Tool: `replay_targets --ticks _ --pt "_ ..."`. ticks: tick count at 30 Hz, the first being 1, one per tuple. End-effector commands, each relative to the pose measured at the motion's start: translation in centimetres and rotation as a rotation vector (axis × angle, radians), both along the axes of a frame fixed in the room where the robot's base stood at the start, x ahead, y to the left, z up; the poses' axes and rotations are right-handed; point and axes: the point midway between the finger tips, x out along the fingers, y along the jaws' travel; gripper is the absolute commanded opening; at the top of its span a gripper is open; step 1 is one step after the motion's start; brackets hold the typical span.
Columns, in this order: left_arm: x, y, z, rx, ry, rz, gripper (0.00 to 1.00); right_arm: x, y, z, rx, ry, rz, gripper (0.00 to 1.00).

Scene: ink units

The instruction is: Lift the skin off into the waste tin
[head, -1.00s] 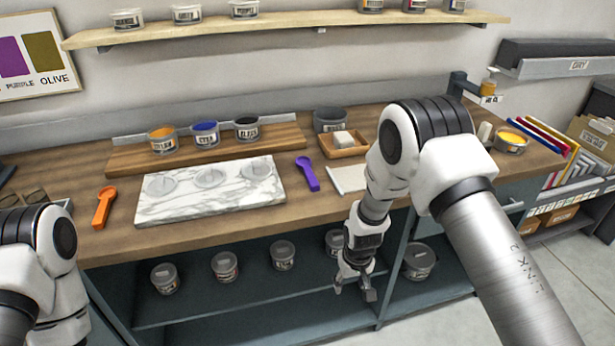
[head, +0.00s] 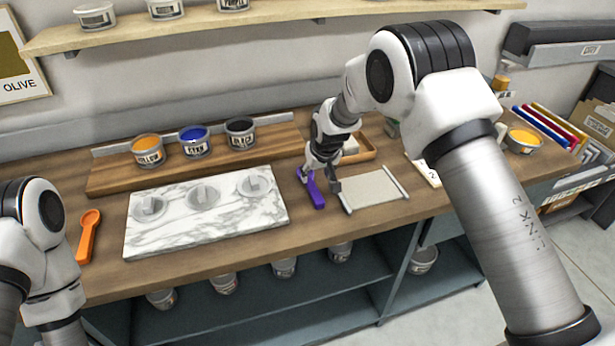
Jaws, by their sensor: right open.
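A purple scoop (head: 315,194) lies on the bench right of the marble slab. My right gripper (head: 318,180) is open and low over it, with one finger on either side of its upper part; I cannot tell whether they touch. Open ink tins stand on the wooden riser: orange-yellow (head: 147,152), blue (head: 195,142) and black (head: 241,133). I cannot make out a skin on any of them. No waste tin can be made out; my right arm covers the bench behind the gripper. My left arm is at the lower left, its gripper out of view.
The marble slab (head: 150,232) carries three clear lids. An orange scoop (head: 88,236) lies to its left. A pale mat (head: 373,193) lies right of the purple scoop, and a wooden tray (head: 366,148) sits behind it. Another orange-yellow tin (head: 523,141) stands at far right.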

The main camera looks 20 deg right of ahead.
Motion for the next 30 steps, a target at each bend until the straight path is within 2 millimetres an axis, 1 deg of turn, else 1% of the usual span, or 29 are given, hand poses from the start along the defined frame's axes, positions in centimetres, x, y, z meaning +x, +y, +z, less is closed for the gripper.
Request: replay_targets --ticks 4,6,9,12,17,18,20,21,22,30 --pt "0.0 0.0 1.6 0.000 0.000 0.000 0.40 0.7 0.5 -1.6 0.000 0.002 0.001 0.54" --pt "0.0 0.0 2.4 0.000 0.000 0.000 0.40 1.2 0.8 -2.8 -0.001 0.003 0.002 0.54" --pt "0.1 0.0 2.6 0.000 -0.001 0.000 0.40 1.8 0.8 -4.5 0.000 0.001 0.000 0.54" --pt "0.1 0.0 2.6 0.000 -0.001 0.000 0.40 2.1 0.8 -5.1 0.000 -0.001 0.000 0.54" --pt "0.0 0.0 2.5 0.000 -0.001 0.000 0.40 2.1 0.8 -5.1 0.000 -0.001 0.000 0.54" --pt "0.0 0.0 2.5 0.000 -0.001 0.000 0.40 2.1 0.8 -5.1 0.000 -0.001 0.000 0.40" --pt "0.0 0.0 2.5 0.000 -0.001 0.000 0.40 2.1 0.8 -5.1 0.000 -0.001 0.000 0.19" --pt "0.0 0.0 2.5 0.000 0.000 0.000 0.40 2.1 0.8 -5.1 0.000 -0.001 0.000 0.05" --pt "0.0 0.0 2.5 0.000 -0.001 0.000 0.40 2.1 0.8 -5.1 0.000 -0.001 0.000 0.00" --pt "0.0 0.0 2.4 0.000 -0.001 0.000 0.40 2.0 0.8 -5.2 0.000 0.001 0.000 0.00"
